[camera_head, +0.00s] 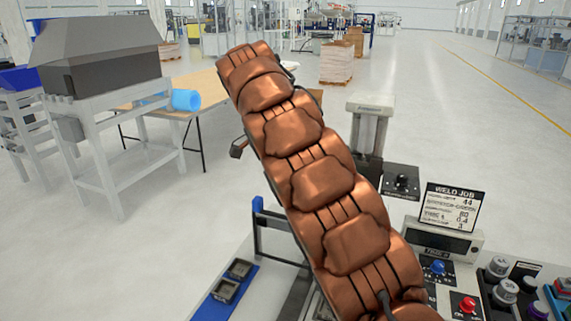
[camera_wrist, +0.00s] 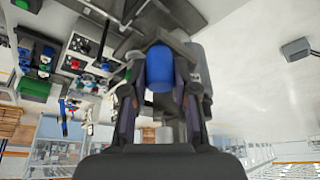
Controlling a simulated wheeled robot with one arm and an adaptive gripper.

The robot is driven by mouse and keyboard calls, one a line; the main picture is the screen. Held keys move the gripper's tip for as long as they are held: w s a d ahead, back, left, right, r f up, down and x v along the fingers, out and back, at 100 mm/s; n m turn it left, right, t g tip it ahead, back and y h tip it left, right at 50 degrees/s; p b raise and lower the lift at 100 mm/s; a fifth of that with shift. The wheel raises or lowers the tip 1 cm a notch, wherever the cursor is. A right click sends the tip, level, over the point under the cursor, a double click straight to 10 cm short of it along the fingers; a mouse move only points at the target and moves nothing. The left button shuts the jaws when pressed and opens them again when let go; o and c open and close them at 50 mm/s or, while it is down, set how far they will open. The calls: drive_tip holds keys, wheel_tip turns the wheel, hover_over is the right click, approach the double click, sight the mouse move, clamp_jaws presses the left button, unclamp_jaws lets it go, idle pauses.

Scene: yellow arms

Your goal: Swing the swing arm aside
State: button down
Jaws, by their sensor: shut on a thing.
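In the wrist view my gripper (camera_wrist: 160,78) has its two dark fingers closed on either side of a blue handle (camera_wrist: 160,66). The handle is a rounded upright shape and touches the fingers. A dark grey part (camera_wrist: 157,38) lies just beyond the handle; I cannot tell if it is the swing arm itself.
In the head view, a sign (camera_head: 453,207) reading "WELD JOB" stands on a bench with blue and red knobs at the lower right. A blue-ended frame (camera_head: 258,205) stands left of my arm. A grey hooded machine (camera_head: 98,52) is at the left. Open floor lies behind.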

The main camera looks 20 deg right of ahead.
drive_tip(key=shift+w+a+m, duration=0.1)
drive_tip(key=shift+w+m, duration=0.2)
drive_tip(key=shift+w, duration=0.15)
drive_tip(key=c, duration=0.9)
unclamp_jaws()
